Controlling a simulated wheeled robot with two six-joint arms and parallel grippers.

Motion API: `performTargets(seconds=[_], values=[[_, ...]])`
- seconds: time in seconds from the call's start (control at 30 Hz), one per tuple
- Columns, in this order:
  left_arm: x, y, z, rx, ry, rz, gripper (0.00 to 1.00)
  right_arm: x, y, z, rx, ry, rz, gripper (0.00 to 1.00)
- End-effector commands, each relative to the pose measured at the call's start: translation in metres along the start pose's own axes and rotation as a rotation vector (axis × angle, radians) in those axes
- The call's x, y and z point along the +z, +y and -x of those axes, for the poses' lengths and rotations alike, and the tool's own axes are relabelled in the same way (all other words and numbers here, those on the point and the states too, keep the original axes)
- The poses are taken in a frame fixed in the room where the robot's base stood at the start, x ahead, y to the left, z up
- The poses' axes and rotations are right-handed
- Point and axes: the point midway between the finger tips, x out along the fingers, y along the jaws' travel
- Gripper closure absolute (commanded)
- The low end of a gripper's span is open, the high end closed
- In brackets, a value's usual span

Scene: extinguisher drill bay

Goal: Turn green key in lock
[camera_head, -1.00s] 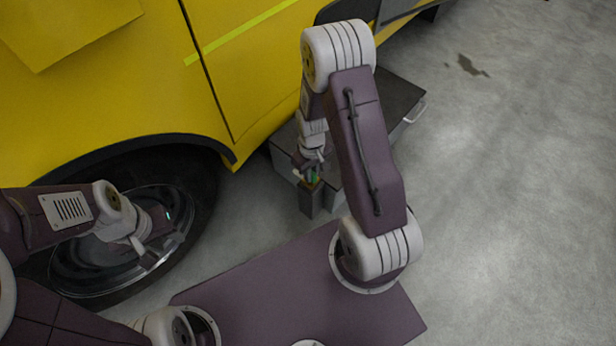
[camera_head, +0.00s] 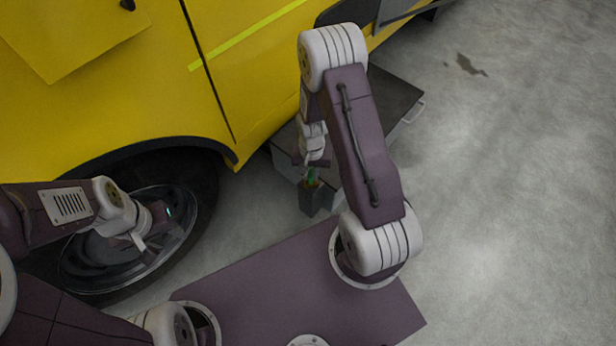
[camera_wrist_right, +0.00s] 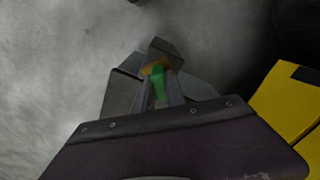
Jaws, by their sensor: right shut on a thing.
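The green key (camera_head: 312,176) stands at the top of a dark grey lock block (camera_head: 311,200) in front of the low grey case. In the right wrist view, the green key (camera_wrist_right: 159,84) lies between my fingers, with the brass-coloured lock face (camera_wrist_right: 156,68) just beyond it. My right gripper (camera_head: 311,165) is shut on the green key from above. The key's tip is hidden, so I cannot tell how deep it sits. My left gripper (camera_head: 152,238) hangs in front of the vehicle's wheel, away from the lock; its jaw opening is unclear.
A yellow vehicle (camera_head: 110,100) with a dark wheel (camera_head: 185,190) fills the left and back. A dark grey case (camera_head: 390,95) with a handle stands behind the lock block. Concrete floor (camera_head: 510,200) is clear on the right.

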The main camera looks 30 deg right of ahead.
Motion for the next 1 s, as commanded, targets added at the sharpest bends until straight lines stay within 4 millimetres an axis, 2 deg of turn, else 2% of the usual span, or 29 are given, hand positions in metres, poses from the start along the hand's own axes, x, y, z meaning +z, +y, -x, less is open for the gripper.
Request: performTargets(seconds=[0.37,1.0], values=[[0.000,0.000,0.002,0.000,0.000,0.000,0.64,0.000,0.000,0.000,0.000,0.001,-0.029,1.00],[-0.002,0.000,0.022,0.000,0.000,0.000,0.64,0.000,0.000,0.002,0.000,0.001,-0.514,1.00]])
